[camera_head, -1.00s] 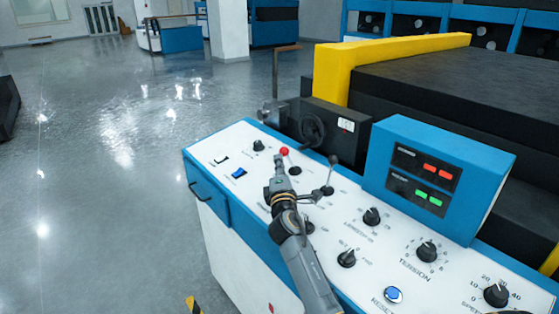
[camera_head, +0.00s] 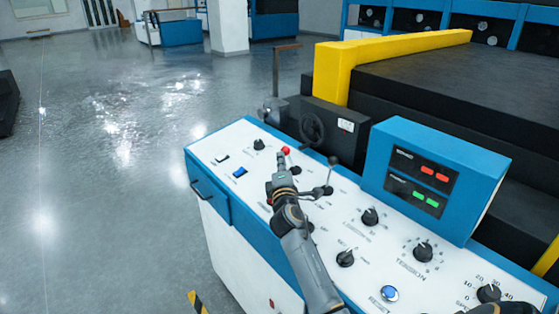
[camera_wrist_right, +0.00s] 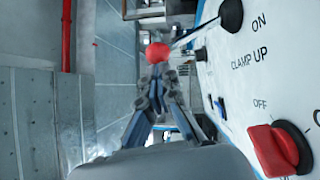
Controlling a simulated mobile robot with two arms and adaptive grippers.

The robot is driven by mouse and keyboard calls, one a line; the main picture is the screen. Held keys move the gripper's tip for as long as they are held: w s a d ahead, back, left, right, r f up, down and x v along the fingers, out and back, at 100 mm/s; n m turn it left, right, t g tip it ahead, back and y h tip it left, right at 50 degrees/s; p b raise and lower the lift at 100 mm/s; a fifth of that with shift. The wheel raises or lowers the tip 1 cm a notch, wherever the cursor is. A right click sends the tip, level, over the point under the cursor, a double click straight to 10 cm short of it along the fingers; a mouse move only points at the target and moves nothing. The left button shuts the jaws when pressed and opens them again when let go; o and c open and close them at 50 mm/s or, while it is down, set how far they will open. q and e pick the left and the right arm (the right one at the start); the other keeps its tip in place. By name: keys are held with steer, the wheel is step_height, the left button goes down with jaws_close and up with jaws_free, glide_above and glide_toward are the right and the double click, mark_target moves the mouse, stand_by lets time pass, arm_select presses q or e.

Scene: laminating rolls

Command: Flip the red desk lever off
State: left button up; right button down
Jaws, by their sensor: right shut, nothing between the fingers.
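A lever with a red ball knob (camera_head: 286,151) rises from a black base on the white desk panel. In the right wrist view the red ball (camera_wrist_right: 158,53) is at the end of a thin rod from a black base (camera_wrist_right: 231,15), near the words "ON" and "CLAMP UP". My right gripper (camera_head: 281,157) is shut and empty. Its fingertips (camera_wrist_right: 157,72) appear just below the ball in the wrist view; I cannot tell whether they touch it. A red rotary knob (camera_wrist_right: 272,148) sits beside "OFF" in the wrist view.
A black-knobbed lever (camera_head: 333,160) stands right of my gripper. Black dials (camera_head: 371,216), a blue button (camera_head: 390,293) and a blue display box (camera_head: 437,170) are farther right. A blue rocker switch (camera_head: 240,172) lies left. Open floor is left of the desk.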

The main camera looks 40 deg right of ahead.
arm_select(q)
step_height(320, 180, up, 11)
steer(key=p, duration=1)
steer(key=shift+p, duration=0.4)
arm_select(e)
steer(key=d+r+m+g+y, duration=0.1)
steer(key=d+r+m+g, duration=0.1)
steer(key=d, duration=0.3)
steer(key=shift+w+d+r+m, duration=0.25)
steer(key=shift+d+r+m, duration=0.2)
steer(key=shift+m, duration=0.45)
arm_select(q)
steer(key=shift+a+r, duration=0.1)
steer(key=shift+r, duration=0.15)
arm_select(e)
steer(key=shift+r, duration=0.2)
